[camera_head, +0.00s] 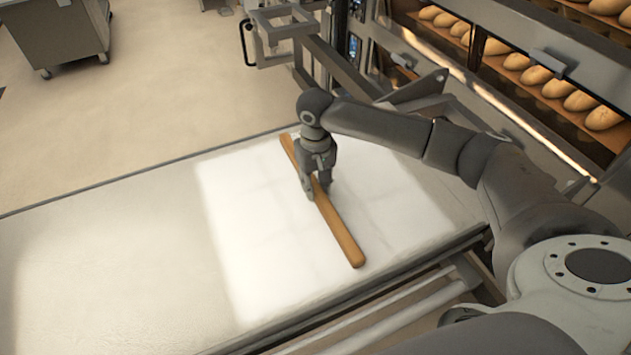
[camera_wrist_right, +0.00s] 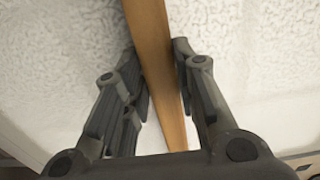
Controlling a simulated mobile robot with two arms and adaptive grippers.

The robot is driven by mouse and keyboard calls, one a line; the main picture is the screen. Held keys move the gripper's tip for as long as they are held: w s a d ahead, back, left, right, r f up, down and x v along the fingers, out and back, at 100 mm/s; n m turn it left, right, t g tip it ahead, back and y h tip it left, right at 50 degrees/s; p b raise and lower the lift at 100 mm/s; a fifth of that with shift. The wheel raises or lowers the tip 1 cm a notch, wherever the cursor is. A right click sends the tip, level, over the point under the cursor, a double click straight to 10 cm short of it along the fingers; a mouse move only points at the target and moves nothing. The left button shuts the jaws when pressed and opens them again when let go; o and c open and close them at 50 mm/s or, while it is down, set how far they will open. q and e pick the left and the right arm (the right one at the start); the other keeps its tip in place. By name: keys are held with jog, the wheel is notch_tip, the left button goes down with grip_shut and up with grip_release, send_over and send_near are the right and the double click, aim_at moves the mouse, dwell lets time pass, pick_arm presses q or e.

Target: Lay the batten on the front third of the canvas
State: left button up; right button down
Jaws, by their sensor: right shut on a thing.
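The batten (camera_head: 340,236) is a long, thin wooden bar with rounded ends. It runs slantwise over the white canvas (camera_head: 250,235), from the far edge toward the near right. My right gripper (camera_head: 314,190) points down and is shut on the batten nearer its far end. In the right wrist view, the batten (camera_wrist_right: 150,28) passes between the two fingers of the right gripper (camera_wrist_right: 157,62). The batten is on or just above the canvas; I cannot tell which. My left gripper is not in view.
Loaves (camera_head: 536,75) sit on lit oven decks at the upper right. A metal frame with a handle (camera_head: 280,28) stands beyond the table. A grey wheeled bin (camera_head: 62,35) stands at the upper left. The table's left part (camera_head: 110,250) is clear.

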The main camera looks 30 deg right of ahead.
aim_at(316, 187)
jog(key=c, duration=1.2)
grip_release()
jog(key=shift+f, duration=0.1)
jog(key=shift+o, duration=0.2)
jog(key=shift+r, duration=0.45)
notch_tip(316, 187, up, 12)
jog(key=b, duration=0.3)
jog(key=shift+f+b, duration=0.25)
jog(key=shift+b, duration=0.1)
jog(key=shift+f, duration=0.1)
